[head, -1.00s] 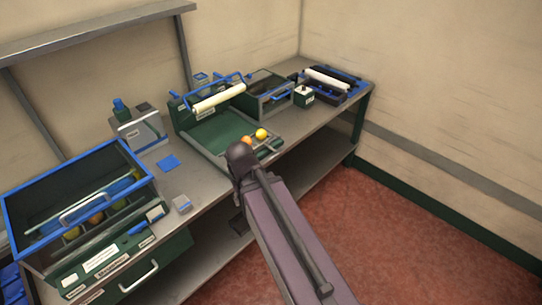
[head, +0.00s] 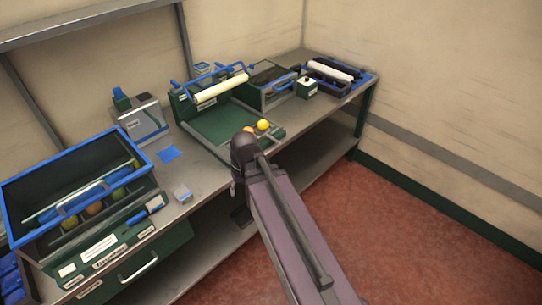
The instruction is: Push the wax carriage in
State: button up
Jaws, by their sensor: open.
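I cannot tell for sure which part is the wax carriage. One candidate is a cream roller (head: 221,90) under a blue bar frame, at the back of a green tray station (head: 222,126) mid-bench. Another is a white roller (head: 329,70) in a blue-edged dark tray at the bench's far right end. My arm comes up from the bottom, and its dark joint stands in front of the green station's near edge. My gripper does not show; the arm hides that area.
A blue-rimmed bin (head: 75,160) with several fruits stands at the left, above a green drawer with a handle (head: 138,272). Red floor is free at right.

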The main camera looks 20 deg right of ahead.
jog(key=w+d+f+m+t+y+b, duration=0.25)
jog(key=w+f+y+b, duration=0.3)
jog(key=f+b, duration=0.35)
jog(key=m+t+y+b, duration=0.65)
jog(key=t+b, duration=0.55)
jog(key=b, duration=1.5)
send_near(271, 150)
jog(key=s+d, duration=0.1)
jog(key=s+d+f+n, duration=0.1)
jog(key=shift+s+d+f, duration=0.1)
jog(key=shift+s+d, duration=0.2)
jog(key=shift+d, duration=0.05)
jog(key=shift+w+a+p, duration=0.1)
jog(key=shift+w+p, duration=0.05)
jog(key=shift+p, duration=0.15)
jog(key=shift+p+x, duration=1.1)
jog(key=shift+x, duration=5.65)
jog(key=shift+c, duration=0.2)
grip_shut()
